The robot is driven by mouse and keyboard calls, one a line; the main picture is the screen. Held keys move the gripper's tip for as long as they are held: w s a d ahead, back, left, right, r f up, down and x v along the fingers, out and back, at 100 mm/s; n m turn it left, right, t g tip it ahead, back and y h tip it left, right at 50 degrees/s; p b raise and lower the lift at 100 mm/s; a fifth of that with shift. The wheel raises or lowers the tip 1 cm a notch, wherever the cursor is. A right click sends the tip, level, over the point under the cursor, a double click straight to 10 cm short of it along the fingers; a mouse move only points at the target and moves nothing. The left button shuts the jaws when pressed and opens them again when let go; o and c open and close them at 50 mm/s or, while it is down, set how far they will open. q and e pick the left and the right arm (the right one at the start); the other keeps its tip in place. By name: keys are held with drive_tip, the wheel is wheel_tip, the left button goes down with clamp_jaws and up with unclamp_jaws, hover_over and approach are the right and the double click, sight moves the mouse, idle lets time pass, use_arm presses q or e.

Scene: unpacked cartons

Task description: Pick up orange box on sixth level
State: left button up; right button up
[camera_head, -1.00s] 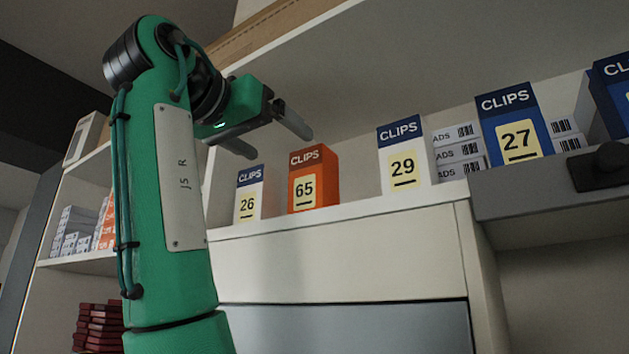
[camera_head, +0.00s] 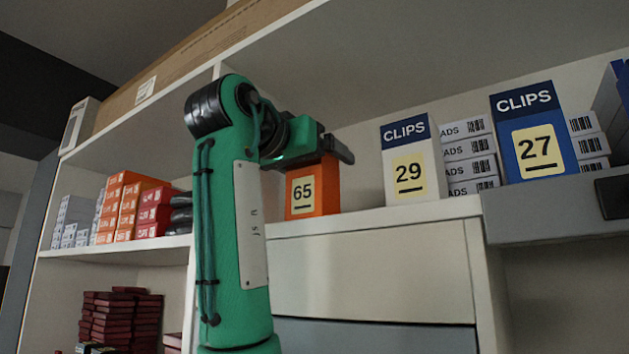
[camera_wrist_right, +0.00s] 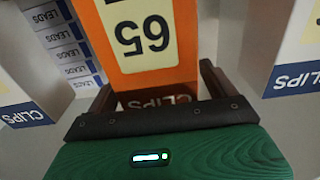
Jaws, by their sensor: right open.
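The orange CLIPS box (camera_head: 314,190) with a yellow 65 label stands upright on the white shelf. In the right wrist view the orange box (camera_wrist_right: 150,42) appears upside down. My right gripper (camera_head: 335,152) is at the top of the box, and its hand and fingers hide the box's top edge. In the right wrist view the fingers of the right gripper (camera_wrist_right: 157,88) are open, one on each side of the box's CLIPS end. I cannot tell whether they touch it. My left gripper is not in view.
A white box 29 (camera_head: 409,165) and a blue box 27 (camera_head: 537,135) stand right of it, with stacked white packs (camera_head: 467,150) between. Another white CLIPS box (camera_wrist_right: 298,55) is close beside in the wrist view. A shelf board (camera_head: 400,55) is overhead.

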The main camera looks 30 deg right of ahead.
drive_tip(key=shift+s+a, duration=0.1)
drive_tip(key=shift+a, duration=0.25)
drive_tip(key=c, duration=1.2)
drive_tip(key=shift+r, duration=0.1)
